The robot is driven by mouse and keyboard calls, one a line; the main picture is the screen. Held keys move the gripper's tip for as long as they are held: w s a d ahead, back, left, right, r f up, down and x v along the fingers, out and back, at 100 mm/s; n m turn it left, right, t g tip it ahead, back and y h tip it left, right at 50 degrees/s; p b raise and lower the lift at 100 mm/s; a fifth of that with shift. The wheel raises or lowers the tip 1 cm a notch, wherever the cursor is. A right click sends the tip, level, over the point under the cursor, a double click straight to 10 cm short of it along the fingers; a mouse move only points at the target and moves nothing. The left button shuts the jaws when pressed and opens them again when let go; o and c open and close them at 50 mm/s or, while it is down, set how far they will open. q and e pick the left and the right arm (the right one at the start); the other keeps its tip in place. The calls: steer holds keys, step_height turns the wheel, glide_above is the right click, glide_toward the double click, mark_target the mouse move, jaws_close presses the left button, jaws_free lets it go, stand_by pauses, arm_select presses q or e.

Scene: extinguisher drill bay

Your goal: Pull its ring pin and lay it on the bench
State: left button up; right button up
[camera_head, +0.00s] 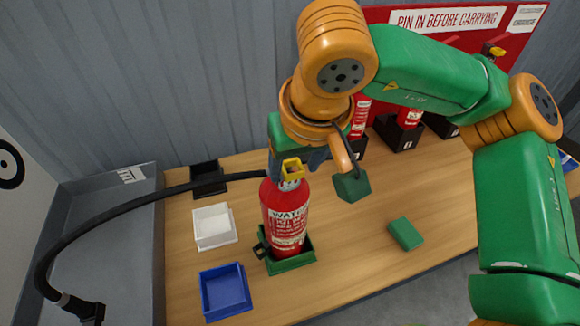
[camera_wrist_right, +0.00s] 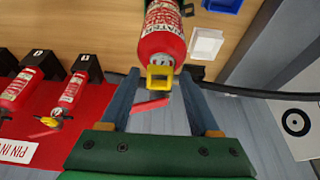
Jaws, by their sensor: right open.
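A red extinguisher (camera_head: 284,218) labelled WATER stands upright in a green holder (camera_head: 293,265) on the wooden bench (camera_head: 340,250). It also shows in the right wrist view (camera_wrist_right: 162,40). A yellow ring pin (camera_head: 291,165) is at its top. In the wrist view the yellow ring (camera_wrist_right: 160,69) lies between my right fingertips, with gaps on both sides. My right gripper (camera_wrist_right: 159,77) is open, close to the extinguisher's top, and in the head view it is partly hidden by its own wrist. My left gripper is out of view.
Black (camera_head: 208,190), white (camera_head: 214,242) and blue (camera_head: 225,315) trays stand on the bench's left. More extinguishers (camera_head: 409,117) stand behind. A black hose (camera_head: 110,203) runs left over a grey basin.

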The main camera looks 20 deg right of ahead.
steer(key=shift+w, duration=0.1)
steer(key=shift+c, duration=0.4)
jaws_close()
steer(key=shift+s+f+b, duration=0.15)
steer(key=shift+s+b, duration=0.15)
steer(key=shift+s, duration=0.15)
steer(key=shift+s+b, duration=0.65)
steer(key=shift+s, duration=1.5)
steer(key=shift+s+d+f+b, duration=0.15)
steer(key=shift+s+b, duration=0.25)
steer(key=shift+s, duration=1.05)
